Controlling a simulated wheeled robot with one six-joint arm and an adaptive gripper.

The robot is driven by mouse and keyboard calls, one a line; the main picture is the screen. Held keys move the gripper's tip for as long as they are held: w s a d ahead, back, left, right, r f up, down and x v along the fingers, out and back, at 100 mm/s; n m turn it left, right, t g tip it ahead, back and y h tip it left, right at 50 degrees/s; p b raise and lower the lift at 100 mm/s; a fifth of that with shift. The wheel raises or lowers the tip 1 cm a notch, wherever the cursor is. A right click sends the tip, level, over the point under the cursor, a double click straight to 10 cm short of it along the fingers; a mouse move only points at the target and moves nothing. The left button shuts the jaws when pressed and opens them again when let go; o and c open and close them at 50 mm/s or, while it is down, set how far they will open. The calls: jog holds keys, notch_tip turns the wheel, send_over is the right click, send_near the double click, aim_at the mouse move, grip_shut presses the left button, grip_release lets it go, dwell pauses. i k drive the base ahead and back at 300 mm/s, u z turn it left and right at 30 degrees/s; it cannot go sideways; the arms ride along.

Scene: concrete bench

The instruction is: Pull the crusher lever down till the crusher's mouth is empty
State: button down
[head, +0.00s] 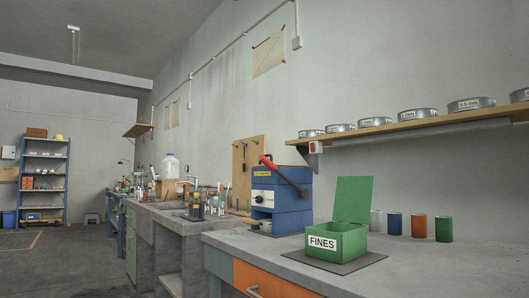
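The crusher (292,222) is a blue machine on the concrete bench, left of the green box in the head view. Its red lever (284,173) slants across its upper part, with the grip end high at the upper left and the other end lower at the right. A light panel with a dark knob is on its front. The crusher's mouth is not visible from here, so I cannot tell whether anything is in it. My gripper is not in view.
A green box labelled FINES (336,242) stands with its lid open on a dark mat (372,260). Several small coloured cylinders stand behind it to the right. A wall shelf (420,126) with sieves hangs above. Bottles and tools crowd the bench further left. Open floor lies at left.

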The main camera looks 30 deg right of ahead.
aim_at(304, 193)
jog(key=z, duration=0.25)
jog(key=i, duration=0.9)
jog(key=u, duration=0.4)
